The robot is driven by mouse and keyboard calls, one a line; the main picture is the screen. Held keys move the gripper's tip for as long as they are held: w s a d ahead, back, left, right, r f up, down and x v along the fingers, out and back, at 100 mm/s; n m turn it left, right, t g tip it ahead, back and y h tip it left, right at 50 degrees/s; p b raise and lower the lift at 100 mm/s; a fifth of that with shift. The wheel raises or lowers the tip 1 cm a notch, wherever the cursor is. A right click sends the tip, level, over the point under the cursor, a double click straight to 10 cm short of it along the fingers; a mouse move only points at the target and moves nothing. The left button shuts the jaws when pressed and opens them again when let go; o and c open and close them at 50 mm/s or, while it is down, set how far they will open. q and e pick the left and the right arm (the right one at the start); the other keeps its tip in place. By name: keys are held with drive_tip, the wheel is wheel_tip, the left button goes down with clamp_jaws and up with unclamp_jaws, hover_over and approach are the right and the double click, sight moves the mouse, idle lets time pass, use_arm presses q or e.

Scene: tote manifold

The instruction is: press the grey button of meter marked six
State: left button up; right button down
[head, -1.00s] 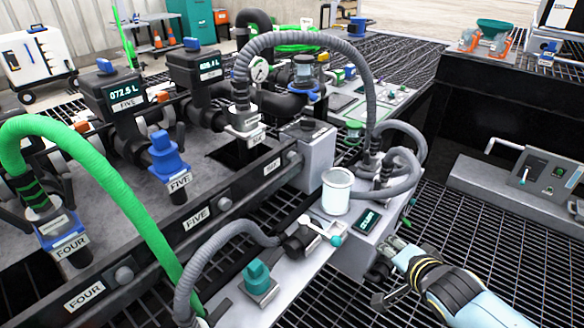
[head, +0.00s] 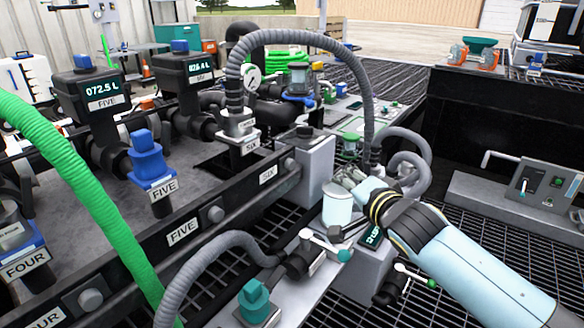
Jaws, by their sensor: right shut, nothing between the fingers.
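The meter (head: 202,68) with a lit litre display and a blue cap stands at the back left; its own label is too blurred to read surely. A SIX plate (head: 268,174) is on the dark front rail, with a round grey button (head: 290,165) at its right end. Another SIX plate (head: 250,143) is under the grey hose coupling. My right gripper (head: 347,178) is shut and empty, to the right of the round grey button and apart from it, beside the grey box post. My left gripper is out of view.
A white cylinder (head: 337,207) stands just below my right gripper. A ribbed grey hose (head: 366,90) arches over the area. A white-handled valve (head: 318,243) and a teal knob (head: 254,296) are in front. A FIVE meter (head: 92,95) is at left.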

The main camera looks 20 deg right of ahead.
sight(292, 165)
drive_tip(key=shift+w, duration=0.1)
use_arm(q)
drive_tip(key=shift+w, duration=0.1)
use_arm(e)
drive_tip(key=w+a, duration=0.4)
drive_tip(key=w, duration=0.3)
drive_tip(key=shift+w+a, duration=0.2)
drive_tip(key=shift+a, duration=0.05)
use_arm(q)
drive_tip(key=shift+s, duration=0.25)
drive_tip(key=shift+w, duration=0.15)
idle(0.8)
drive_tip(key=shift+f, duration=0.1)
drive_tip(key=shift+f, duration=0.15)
use_arm(e)
drive_tip(key=shift+w+a, duration=0.2)
drive_tip(key=shift+w, duration=0.15)
